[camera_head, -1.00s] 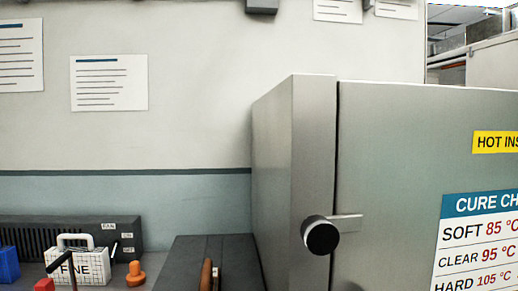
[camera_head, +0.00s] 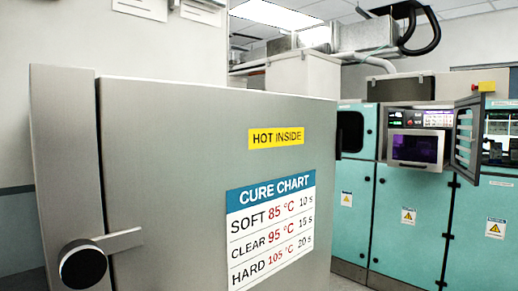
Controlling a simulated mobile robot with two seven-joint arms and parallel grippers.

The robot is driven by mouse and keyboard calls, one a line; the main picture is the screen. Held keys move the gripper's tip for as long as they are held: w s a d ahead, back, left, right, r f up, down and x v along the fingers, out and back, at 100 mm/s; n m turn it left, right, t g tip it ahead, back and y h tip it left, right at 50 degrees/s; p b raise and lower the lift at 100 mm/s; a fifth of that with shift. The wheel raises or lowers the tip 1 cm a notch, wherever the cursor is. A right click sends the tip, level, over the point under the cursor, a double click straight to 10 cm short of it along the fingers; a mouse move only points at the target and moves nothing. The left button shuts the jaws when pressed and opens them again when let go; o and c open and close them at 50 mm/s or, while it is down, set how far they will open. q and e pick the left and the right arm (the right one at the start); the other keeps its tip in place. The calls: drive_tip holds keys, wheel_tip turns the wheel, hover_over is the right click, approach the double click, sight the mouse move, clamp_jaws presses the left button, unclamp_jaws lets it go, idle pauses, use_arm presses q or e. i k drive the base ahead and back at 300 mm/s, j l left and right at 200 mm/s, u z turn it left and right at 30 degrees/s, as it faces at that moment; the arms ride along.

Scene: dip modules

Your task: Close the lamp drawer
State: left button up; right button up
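Neither of my grippers is in view. I cannot make out a lamp drawer for certain. At the right back stands a teal machine (camera_head: 405,215) with a grey unit (camera_head: 415,133) set in its upper part. That unit has a dark, purple-lit window (camera_head: 413,148) and a small control panel (camera_head: 425,119) above it.
A large grey metal cabinet (camera_head: 190,140) fills the left and middle foreground. Its door bears a black knob (camera_head: 83,266), a yellow "HOT INSIDE" label (camera_head: 276,136) and a cure chart (camera_head: 270,230). A strip of floor (camera_head: 350,271) shows before the teal machine.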

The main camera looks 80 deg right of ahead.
sight(436, 164)
drive_tip(key=z, duration=3.65)
drive_tip(key=i+l, duration=0.2)
drive_tip(key=i, duration=0.45)
drive_tip(key=i+l+z, duration=0.15)
drive_tip(key=i, duration=0.5)
drive_tip(key=i+l, duration=0.25)
drive_tip(key=i, duration=0.4)
drive_tip(key=i+l+z, duration=0.1)
drive_tip(key=i, duration=0.55)
